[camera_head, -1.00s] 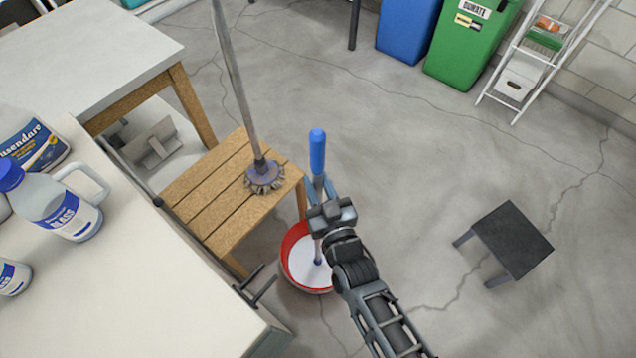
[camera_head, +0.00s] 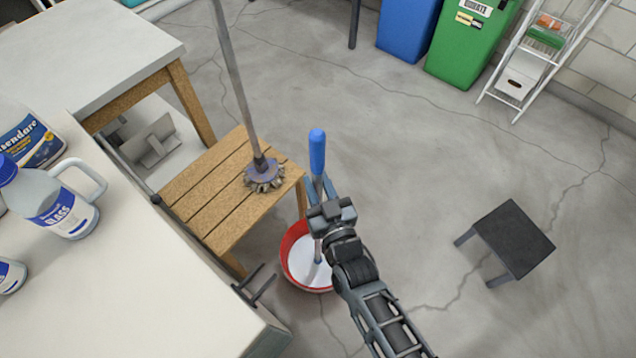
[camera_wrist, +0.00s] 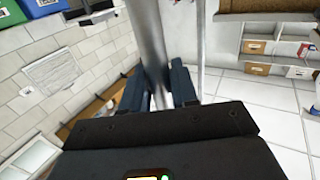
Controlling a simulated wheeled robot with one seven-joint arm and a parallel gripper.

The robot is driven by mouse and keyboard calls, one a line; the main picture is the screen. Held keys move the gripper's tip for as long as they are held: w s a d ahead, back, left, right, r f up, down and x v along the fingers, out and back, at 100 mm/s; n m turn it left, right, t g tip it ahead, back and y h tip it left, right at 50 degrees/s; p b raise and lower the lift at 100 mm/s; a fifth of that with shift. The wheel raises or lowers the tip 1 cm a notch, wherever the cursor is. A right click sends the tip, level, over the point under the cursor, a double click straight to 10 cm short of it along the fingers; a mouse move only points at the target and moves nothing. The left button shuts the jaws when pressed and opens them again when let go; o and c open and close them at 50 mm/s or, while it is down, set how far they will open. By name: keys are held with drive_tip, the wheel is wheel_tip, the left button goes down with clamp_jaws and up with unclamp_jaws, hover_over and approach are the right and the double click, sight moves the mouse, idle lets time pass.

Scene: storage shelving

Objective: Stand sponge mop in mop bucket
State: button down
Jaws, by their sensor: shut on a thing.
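My gripper (camera_head: 328,208) is shut on an upright mop (camera_head: 317,152) with a blue grip and a grey pole. The pole also shows between the fingers in the wrist view (camera_wrist: 150,40). The red bucket (camera_head: 290,245) with a white inside stands on the floor below my gripper. In the head view the lower end of the pole lies within the bucket's opening. The mop's head is not clear, and I cannot tell whether it touches the bottom. My gripper and wrist cover part of the pole.
A wooden stool (camera_head: 215,190) stands left of the bucket, with another mop (camera_head: 240,95) upright on it. A white counter (camera_head: 150,290) with bottles is at the lower left. A dark step stool (camera_head: 513,238) stands right. Bins (camera_head: 470,40) are at the back; floor between is clear.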

drive_tip(key=c, duration=0.8)
unclamp_jaws()
drive_tip(key=shift+s, duration=0.1)
drive_tip(key=shift+v, duration=3.85)
drive_tip(key=shift+d, duration=0.1)
